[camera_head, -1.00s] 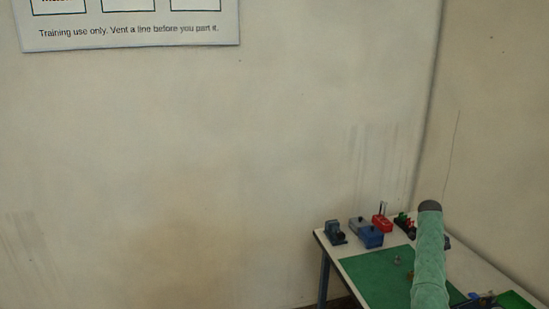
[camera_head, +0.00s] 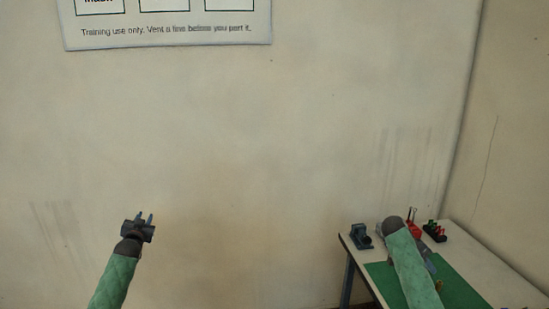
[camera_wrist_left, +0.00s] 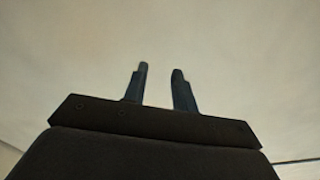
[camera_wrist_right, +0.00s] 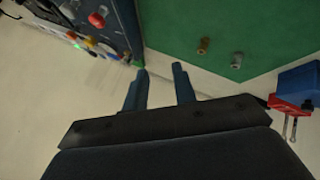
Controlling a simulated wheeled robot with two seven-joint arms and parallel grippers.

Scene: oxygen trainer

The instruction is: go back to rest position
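My left gripper (camera_head: 145,219) is raised at the lower left of the head view, in front of the bare wall. In the left wrist view its two fingers (camera_wrist_left: 160,75) stand apart with nothing between them. My right arm reaches over the table at the lower right of the head view, and its gripper is mostly hidden there behind the arm. In the right wrist view the right gripper's fingers (camera_wrist_right: 160,75) are apart and empty, near the edge of a green mat (camera_wrist_right: 215,70).
The white table (camera_head: 480,265) stands in the corner. It bears a green mat (camera_head: 378,272), a blue-grey device (camera_head: 361,236) and a red and black device (camera_head: 434,231). Two small fittings (camera_wrist_right: 203,46) lie on the mat. A dark panel with knobs (camera_wrist_right: 95,20) shows in the right wrist view. A sign (camera_head: 165,30) hangs on the wall.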

